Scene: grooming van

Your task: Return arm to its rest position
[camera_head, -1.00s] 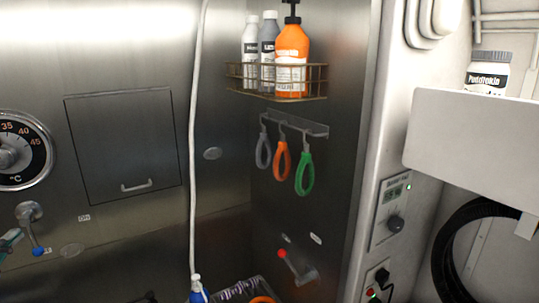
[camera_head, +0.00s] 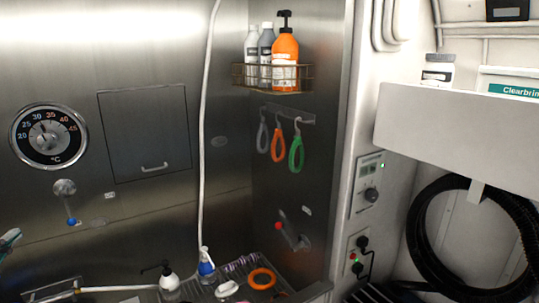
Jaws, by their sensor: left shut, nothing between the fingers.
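My left gripper (camera_head: 10,238) shows only in part at the left edge of the head view, in front of the steel wall. Its fingers are shut, with nothing seen between them. It is left of the blue-tipped lever (camera_head: 70,221) and apart from it. The rest of my left arm is cut off by the frame edge. My right gripper is not in view.
A steel tray (camera_head: 200,292) at the bottom holds a black-pump bottle (camera_head: 169,281), a blue-topped bottle (camera_head: 206,264) and an orange ring (camera_head: 262,278). A wire rack (camera_head: 270,78) with bottles hangs above coloured loops (camera_head: 278,145). A black hose coil (camera_head: 415,230) hangs right.

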